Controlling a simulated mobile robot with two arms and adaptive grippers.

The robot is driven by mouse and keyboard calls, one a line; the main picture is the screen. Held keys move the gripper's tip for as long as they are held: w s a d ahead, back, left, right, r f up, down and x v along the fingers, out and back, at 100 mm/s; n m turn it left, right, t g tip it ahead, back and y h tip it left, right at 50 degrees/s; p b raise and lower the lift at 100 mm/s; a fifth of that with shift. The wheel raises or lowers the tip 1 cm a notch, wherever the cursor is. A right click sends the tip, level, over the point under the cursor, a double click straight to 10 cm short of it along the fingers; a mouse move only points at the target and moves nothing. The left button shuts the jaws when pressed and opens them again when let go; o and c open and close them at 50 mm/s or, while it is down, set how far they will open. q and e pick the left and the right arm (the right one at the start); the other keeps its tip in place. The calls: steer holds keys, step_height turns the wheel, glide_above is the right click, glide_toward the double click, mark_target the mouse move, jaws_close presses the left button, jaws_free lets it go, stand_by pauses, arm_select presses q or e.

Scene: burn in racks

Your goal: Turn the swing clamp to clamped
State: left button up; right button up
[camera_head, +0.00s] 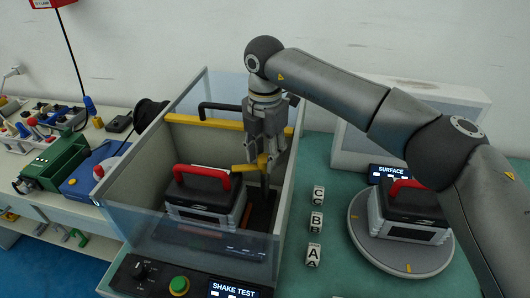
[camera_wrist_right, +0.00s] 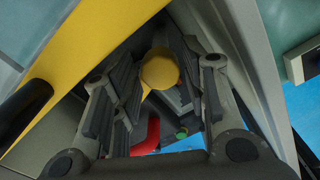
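The yellow swing clamp (camera_head: 240,168) is inside the shake test box, at the right side of the black device with a red handle (camera_head: 203,198). My right gripper (camera_head: 268,158) points down into the box from above, at the clamp. In the right wrist view the round yellow top of the clamp (camera_wrist_right: 159,69) lies between the two fingers (camera_wrist_right: 165,95). The fingers stand apart on either side of it, and I see no firm grip on it. The gripper hides part of the clamp and its post in the head view. My left gripper is out of view.
The box has clear walls, a yellow bar (camera_head: 200,121) and a front panel with a green button (camera_head: 179,286). Lettered blocks (camera_head: 314,255) stand to its right. A second red-handled device (camera_head: 410,211) sits on a round turntable (camera_head: 361,240). A cluttered bench is left.

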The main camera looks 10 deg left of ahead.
mark_target(265, 157)
step_height(265, 157, up, 12)
stand_by(0.6)
